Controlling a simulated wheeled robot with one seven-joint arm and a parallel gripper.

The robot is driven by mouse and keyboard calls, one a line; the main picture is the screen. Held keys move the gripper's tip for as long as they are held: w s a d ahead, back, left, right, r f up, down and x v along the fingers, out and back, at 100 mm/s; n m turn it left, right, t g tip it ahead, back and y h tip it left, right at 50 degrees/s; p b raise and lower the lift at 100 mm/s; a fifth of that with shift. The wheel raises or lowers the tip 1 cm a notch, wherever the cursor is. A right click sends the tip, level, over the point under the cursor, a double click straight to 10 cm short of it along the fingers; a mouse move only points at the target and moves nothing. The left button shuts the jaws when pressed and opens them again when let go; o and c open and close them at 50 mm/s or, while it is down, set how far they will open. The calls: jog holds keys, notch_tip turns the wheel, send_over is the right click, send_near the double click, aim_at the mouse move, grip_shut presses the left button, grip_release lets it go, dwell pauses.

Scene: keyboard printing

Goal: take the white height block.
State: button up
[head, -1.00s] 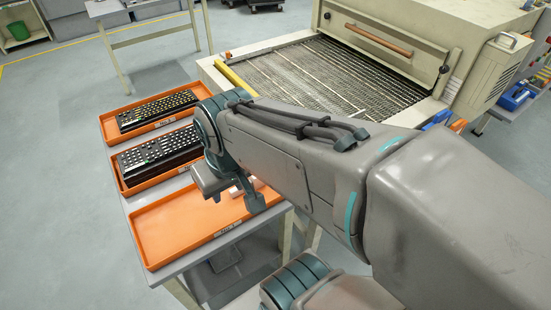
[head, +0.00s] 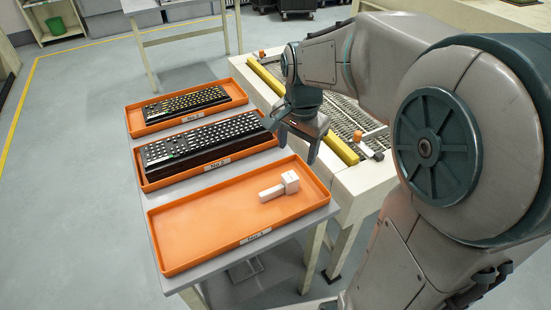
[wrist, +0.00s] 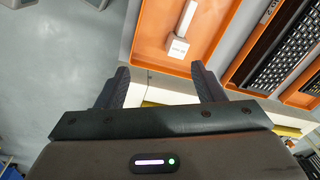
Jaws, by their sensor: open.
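The white height block (head: 290,182) lies in the nearest orange tray, towards its right end. It is a small cube with a paler bar running to the left. My gripper (head: 297,142) is open and empty, above and behind the block, near the right end of the middle tray. In the wrist view its two fingers (wrist: 160,73) stand wide apart, with the block clear of them.
The nearest tray (head: 190,235) is otherwise empty. A middle tray (head: 148,184) and a far tray (head: 135,122) hold black keyboards. A conveyor with a yellow bar (head: 340,148) stands to the right. A small orange-handled piece (head: 374,135) sits at its edge.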

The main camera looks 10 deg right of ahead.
aim_at(289, 176)
jog(key=w+f+m+b, duration=0.1)
jog(key=w+f, duration=0.1)
jog(key=f, duration=0.3)
jog(key=w+f+m+b, duration=0.1)
jog(key=w+f+m, duration=0.1)
jog(key=f, duration=0.2)
jog(key=w+f+m+g+b, duration=0.1)
jog(key=w+f, duration=0.1)
jog(key=f, duration=0.3)
jog(key=shift+w+a+f+m, duration=0.15)
jog(key=shift+w+f+m, duration=0.15)
jog(key=shift+f, duration=0.05)
jog(key=shift+w+d+f, duration=0.15)
jog(key=shift+d+f, duration=0.05)
jog(key=shift+f, duration=1.15)
jog(key=shift+w+d+f, duration=0.15)
jog(key=shift+f, duration=1.2)
jog(key=shift+c, duration=0.3)
grip_shut()
jog(key=shift+r, duration=0.1)
